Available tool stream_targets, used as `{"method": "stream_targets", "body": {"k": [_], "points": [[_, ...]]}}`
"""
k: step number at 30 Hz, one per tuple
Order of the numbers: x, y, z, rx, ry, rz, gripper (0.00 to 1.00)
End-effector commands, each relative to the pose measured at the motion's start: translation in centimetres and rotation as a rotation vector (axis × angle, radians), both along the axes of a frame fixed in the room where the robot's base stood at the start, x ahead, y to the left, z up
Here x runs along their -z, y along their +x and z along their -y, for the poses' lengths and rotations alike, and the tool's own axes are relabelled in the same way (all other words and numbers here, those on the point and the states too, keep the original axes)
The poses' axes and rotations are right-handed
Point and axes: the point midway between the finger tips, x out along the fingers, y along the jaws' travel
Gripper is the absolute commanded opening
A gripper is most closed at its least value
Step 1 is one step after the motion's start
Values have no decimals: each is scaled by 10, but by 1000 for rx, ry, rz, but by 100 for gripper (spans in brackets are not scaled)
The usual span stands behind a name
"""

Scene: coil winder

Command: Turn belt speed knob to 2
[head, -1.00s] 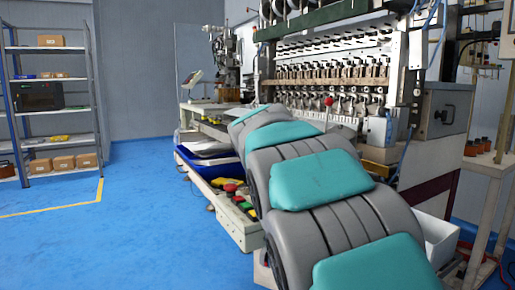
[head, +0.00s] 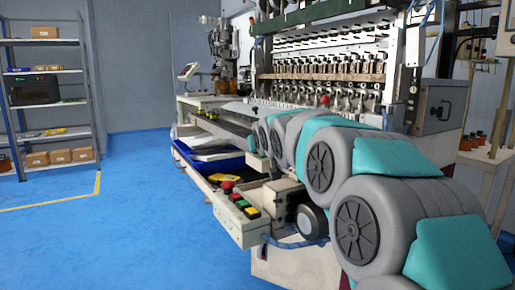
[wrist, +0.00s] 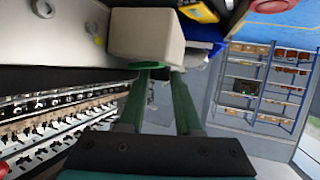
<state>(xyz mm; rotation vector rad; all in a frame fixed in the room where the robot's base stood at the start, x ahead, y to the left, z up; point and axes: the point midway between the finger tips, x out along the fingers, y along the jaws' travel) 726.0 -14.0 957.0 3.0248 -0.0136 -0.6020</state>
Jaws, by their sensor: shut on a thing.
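The belt speed knob itself cannot be made out in either view. In the wrist view, my gripper (wrist: 165,72) has its two green fingers close together, tips against the near face of a beige box (wrist: 147,35). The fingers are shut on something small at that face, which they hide. A bit of green shows along the box's edge by the left finger. In the head view, my arm reaches from the lower right to the machine's front, and its own links hide the gripper. The coil winder (head: 330,70) stands behind the arm.
A control box (head: 243,215) with red, green and yellow buttons sits at the machine's front corner. A blue tray (head: 212,160) holds papers, with a yellow item (head: 225,178) close by. Shelves (head: 45,75) stand at the left. The blue floor between is clear.

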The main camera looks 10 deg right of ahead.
Motion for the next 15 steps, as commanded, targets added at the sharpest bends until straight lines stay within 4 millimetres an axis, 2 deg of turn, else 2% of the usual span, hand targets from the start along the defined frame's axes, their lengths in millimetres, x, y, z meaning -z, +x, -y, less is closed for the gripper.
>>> {"method": "stream_targets", "body": {"k": [2, 3, 5, 15], "points": [[0, 0, 0, 0, -1, 0, 0], [0, 0, 0, 0, 0, 1, 36], [0, 0, 0, 0, 0, 0, 43], [0, 0, 0, 1, 0, 0, 45]]}}
